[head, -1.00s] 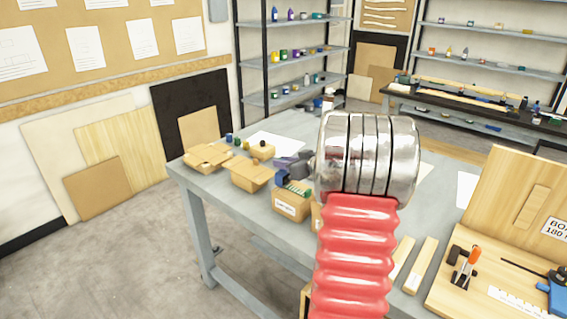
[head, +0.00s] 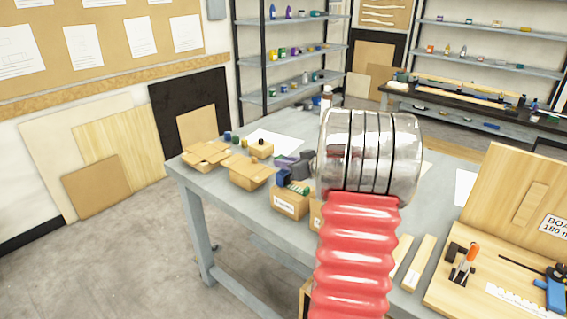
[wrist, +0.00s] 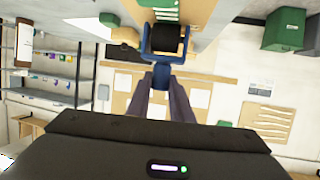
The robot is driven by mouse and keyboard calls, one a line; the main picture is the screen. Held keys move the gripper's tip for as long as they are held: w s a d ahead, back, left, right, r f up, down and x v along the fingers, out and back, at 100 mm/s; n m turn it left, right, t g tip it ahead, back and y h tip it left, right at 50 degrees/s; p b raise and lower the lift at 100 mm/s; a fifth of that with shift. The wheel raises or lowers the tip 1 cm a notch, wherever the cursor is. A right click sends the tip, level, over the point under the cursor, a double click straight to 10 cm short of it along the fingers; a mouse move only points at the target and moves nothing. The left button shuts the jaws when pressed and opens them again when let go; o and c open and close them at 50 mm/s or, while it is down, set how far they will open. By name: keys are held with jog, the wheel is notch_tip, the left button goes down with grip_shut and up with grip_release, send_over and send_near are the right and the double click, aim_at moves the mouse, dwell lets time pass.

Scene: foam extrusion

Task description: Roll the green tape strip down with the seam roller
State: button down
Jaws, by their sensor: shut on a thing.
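The seam roller (wrist: 168,40), a dark roller in a blue frame, is in front of my gripper in the wrist view. My gripper (wrist: 161,84) is shut on its blue handle. In the head view my gripper (head: 287,164) shows small over the table beside my red arm, with a bit of the blue frame (head: 282,178) near its tips. A green striped piece (head: 297,187) lies at an open, labelled cardboard box (head: 289,204) just below. A similar green piece (wrist: 168,5) is cut by the wrist view's top edge. I cannot tell whether this is the tape strip.
Open cardboard boxes (head: 249,174) and small jars (head: 236,140) stand left on the grey table (head: 185,180). A white sheet (head: 274,143) lies behind. A wooden board with tools (head: 500,285) is at the right. My arm hides the table's middle.

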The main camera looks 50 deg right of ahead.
aim_at(305, 191)
jog(key=shift+s+f, duration=0.15)
jog(key=shift+s, duration=0.05)
jog(key=shift+s, duration=0.35)
jog(key=shift+s+d, duration=0.15)
jog(key=shift+s, duration=0.75)
dwell(0.7)
jog(key=shift+s, duration=0.35)
dwell(0.3)
jog(key=shift+s, duration=0.4)
jog(key=shift+s, duration=0.2)
jog(key=shift+s, duration=0.3)
dwell(0.4)
